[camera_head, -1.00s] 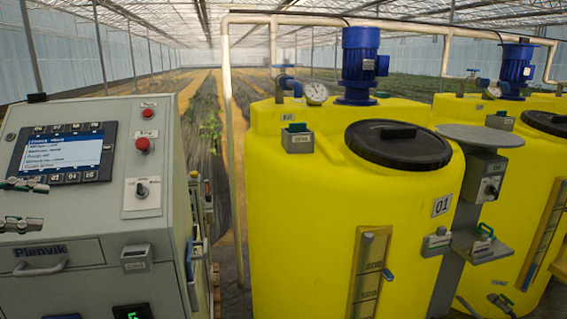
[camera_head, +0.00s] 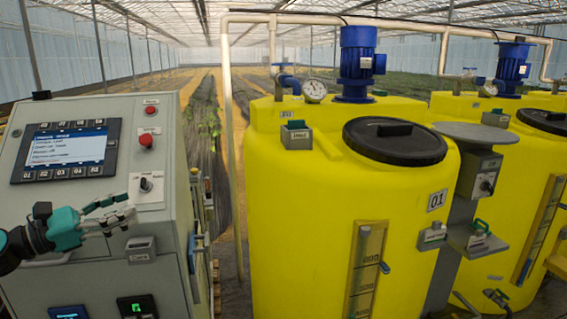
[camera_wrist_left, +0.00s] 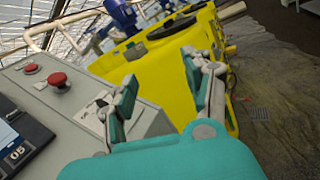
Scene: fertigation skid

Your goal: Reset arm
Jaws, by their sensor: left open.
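My left gripper (camera_head: 122,213) comes in from the left in the head view, in front of the grey control cabinet (camera_head: 170,120). It is near the cabinet's rotary switch (camera_head: 146,185), below the screen (camera_head: 66,151). In the left wrist view its two fingers (camera_wrist_left: 162,85) are spread apart with nothing between them. The yellow tank (camera_wrist_left: 160,70) and the cabinet's red button (camera_wrist_left: 58,80) show beyond the fingers. Whether the gripper touches the cabinet cannot be told. My right gripper is not in view.
A yellow tank marked 01 (camera_head: 300,210) with a black lid (camera_head: 395,142) and a blue motor (camera_head: 357,65) stands right of the cabinet. A grey round shelf (camera_head: 475,132) is on a post beside it. A narrow gap separates cabinet and tank.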

